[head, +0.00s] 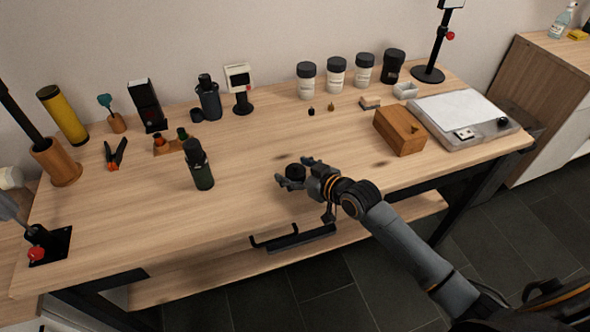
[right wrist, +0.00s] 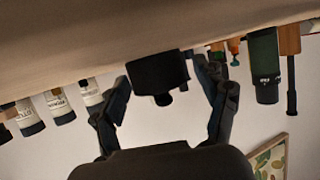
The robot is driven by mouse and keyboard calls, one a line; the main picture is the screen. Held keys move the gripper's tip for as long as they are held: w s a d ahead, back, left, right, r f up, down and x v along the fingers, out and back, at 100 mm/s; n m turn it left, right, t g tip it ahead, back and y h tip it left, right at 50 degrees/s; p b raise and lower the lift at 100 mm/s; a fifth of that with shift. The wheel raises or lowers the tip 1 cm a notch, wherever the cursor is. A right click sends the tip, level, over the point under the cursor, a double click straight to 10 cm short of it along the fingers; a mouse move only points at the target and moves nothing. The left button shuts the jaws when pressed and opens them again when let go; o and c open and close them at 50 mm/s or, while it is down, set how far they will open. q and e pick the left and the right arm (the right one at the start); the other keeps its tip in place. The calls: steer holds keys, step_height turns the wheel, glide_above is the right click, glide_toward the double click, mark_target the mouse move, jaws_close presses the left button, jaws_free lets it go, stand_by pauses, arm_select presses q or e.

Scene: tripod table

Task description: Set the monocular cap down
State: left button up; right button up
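The monocular cap (head: 295,171) is a short black round piece over the front middle of the tabletop. My right gripper (head: 293,172) has one finger on each side of it and looks shut on it. In the right wrist view the cap (right wrist: 157,75) sits between the fingertips (right wrist: 160,73), close against the tabletop; I cannot tell whether it touches. My left gripper is not in view.
A wooden box (head: 399,131) and a grey scale-like device (head: 462,118) stand to the right. White jars (head: 336,76) line the back. Pliers (head: 115,155) and a small wooden holder (head: 172,142) lie at left. The wood around the cap is clear.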

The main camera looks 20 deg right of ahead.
steer(key=shift+r, duration=0.15)
steer(key=v, duration=1.2)
steer(key=shift+r, duration=0.1)
